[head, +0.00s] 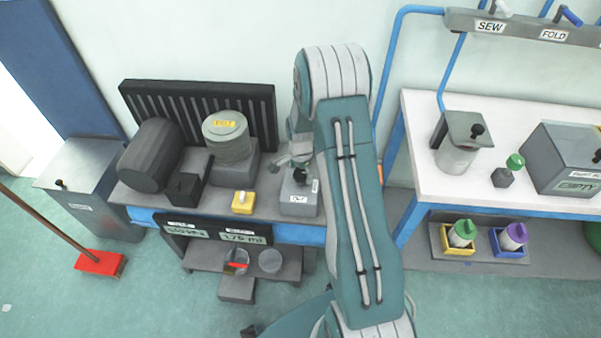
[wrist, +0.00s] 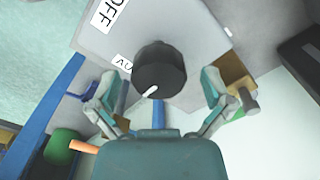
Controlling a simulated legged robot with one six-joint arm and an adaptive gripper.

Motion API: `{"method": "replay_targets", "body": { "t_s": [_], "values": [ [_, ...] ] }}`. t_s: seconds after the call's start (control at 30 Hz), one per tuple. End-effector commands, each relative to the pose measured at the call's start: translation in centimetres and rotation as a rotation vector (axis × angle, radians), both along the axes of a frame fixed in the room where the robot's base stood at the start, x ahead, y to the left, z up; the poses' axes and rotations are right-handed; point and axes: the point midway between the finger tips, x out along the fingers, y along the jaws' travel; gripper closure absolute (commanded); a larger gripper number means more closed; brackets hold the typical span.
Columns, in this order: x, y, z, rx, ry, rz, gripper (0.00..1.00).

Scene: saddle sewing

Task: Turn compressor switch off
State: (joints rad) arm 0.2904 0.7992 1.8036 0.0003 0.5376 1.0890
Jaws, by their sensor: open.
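The compressor switch is a black round knob (wrist: 160,66) on a grey box (head: 298,203). In the head view the knob (head: 299,177) is partly hidden by my gripper (head: 295,162). In the wrist view the knob lies between my open fingers (wrist: 160,88), which are apart from it on both sides. A white pointer mark on the knob's rim faces lower left in that view, away from the OFF label (wrist: 113,12). A second label, partly hidden and starting "AU" (wrist: 122,64), lies left of the knob.
A yellow block with a white knob (head: 243,202) and a black box (head: 184,188) stand left of the switch box. A dark tank (head: 151,155) and a round canister (head: 228,140) are behind. A white-topped table (head: 420,105) stands to the right.

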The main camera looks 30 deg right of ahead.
Motion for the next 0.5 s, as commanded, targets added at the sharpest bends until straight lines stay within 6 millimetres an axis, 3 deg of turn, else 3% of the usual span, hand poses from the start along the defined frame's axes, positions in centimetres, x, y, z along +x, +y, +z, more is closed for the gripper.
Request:
{"method": "replay_targets", "body": {
  "t_s": [0.07, 0.23, 0.5],
  "values": [
    [0.0, 0.0, 0.02, 0.0, 0.0, 0.0, 0.04],
    [0.0, 0.01, 0.02, 0.0, 0.0, 0.0, 0.8],
    [0.07, 0.02, -0.06, 0.0, 0.0, 0.004, 0.82]
  ]
}}
